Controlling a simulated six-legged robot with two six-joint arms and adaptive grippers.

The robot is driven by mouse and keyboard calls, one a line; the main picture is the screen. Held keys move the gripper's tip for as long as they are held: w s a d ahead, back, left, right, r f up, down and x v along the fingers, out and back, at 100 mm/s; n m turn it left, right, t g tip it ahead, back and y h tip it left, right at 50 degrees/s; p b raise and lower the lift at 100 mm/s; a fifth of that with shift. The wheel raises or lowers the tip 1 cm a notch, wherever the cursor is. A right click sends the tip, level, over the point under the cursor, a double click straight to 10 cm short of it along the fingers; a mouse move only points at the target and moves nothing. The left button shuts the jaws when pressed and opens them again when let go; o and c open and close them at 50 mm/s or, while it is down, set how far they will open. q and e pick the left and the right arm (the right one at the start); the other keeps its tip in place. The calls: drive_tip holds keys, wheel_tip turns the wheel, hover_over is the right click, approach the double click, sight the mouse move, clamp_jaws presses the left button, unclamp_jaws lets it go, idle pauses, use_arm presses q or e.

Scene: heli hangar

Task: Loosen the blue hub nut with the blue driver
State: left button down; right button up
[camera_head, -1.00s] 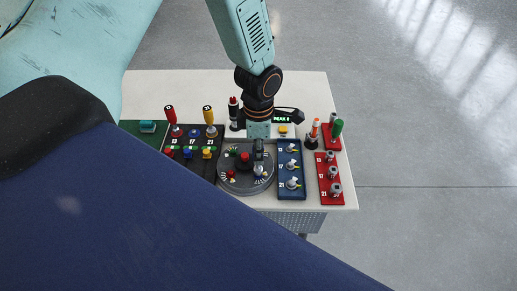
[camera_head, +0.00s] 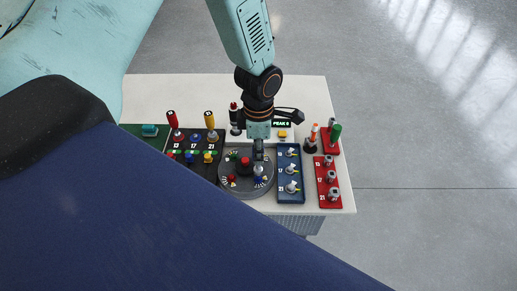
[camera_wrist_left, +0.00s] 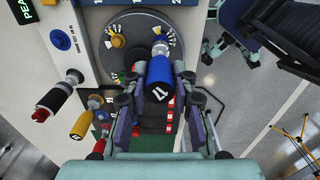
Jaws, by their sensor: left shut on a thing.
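My left gripper (camera_head: 258,152) hangs over the round grey hub plate (camera_head: 226,186). In the left wrist view, the gripper (camera_wrist_left: 150,105) is shut on the blue driver (camera_wrist_left: 159,82), which is marked 17. The driver's silver end (camera_wrist_left: 160,48) points at the hub's dial. In the head view the gripper hides most of the driver. The blue hub nut (camera_head: 258,181) shows at the front right of the hub, just below a silver piece. I cannot tell whether the driver sits on the nut. My right gripper is not in view.
A red driver (camera_head: 172,119) and a yellow driver (camera_head: 209,119) stand in the dark rack at left. A blue tray (camera_head: 290,199) and a red tray (camera_head: 330,204) with fittings lie right of the hub. The table's back left (camera_head: 160,90) is clear.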

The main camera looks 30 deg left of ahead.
use_arm(q)
drive_tip(key=shift+r+p, duration=1.8)
drive_tip(key=shift+r, duration=0.2)
drive_tip(key=shift+w, duration=0.1)
